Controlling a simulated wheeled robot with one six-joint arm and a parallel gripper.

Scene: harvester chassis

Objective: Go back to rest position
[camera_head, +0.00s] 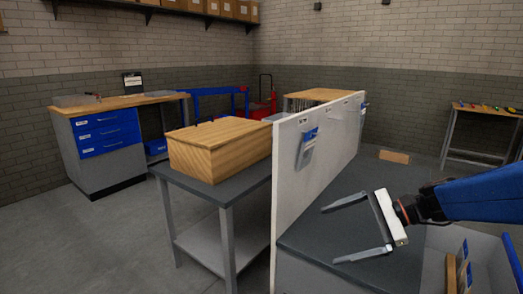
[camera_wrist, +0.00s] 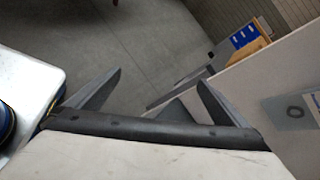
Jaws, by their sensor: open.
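My gripper (camera_head: 333,234) is at the right of the head view, its two fingers spread wide with nothing between them. It is above the dark table top (camera_head: 345,188), and its fingers point left toward the white upright panel (camera_head: 312,180). The fingers do not appear to touch the panel. In the wrist view my gripper (camera_wrist: 159,78) also shows apart and empty, with grey floor beyond the fingertips. The panel (camera_wrist: 285,85) is at the right there. My blue arm reaches in from the right edge of the head view.
A wooden box (camera_head: 215,150) stands on a grey table left of the panel. Blue holders (camera_head: 309,138) hang on the panel. A small wooden block (camera_head: 394,156) lies at the table's far end. A grey bin (camera_head: 490,262) is below my arm. Floor at left is clear.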

